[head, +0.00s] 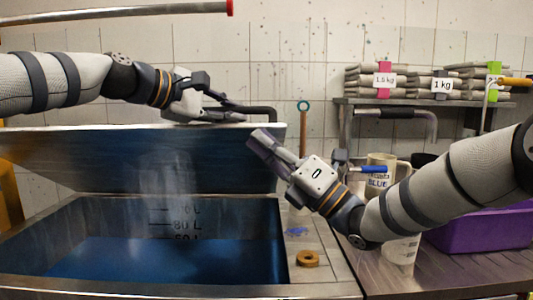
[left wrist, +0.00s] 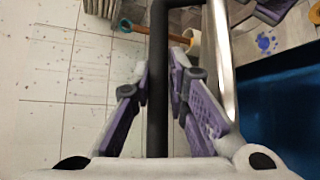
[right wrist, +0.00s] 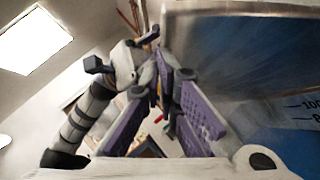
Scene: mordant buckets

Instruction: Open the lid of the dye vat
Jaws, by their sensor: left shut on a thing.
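The dye vat (head: 285,245) stands open at the left of the head view with blue liquid inside. Its metal lid (head: 120,160) is tilted up steeply at the back and also shows in the right wrist view (right wrist: 230,45). My left gripper (head: 235,113) is at the lid's top edge, shut on the dark lid handle (left wrist: 158,80), which runs between its fingers in the left wrist view. My right gripper (head: 262,140) is in front of the lid's right end, its fingertips close together with nothing visible between them. Whether it touches the lid is unclear.
A wooden ring (head: 308,258) lies on the vat's right rim. Mugs (head: 388,162) and a purple bin (head: 490,228) stand on the right-hand bench, partly behind my right arm. A wall shelf (head: 430,102) holds labelled packets. A red-ended pipe (head: 229,8) crosses above.

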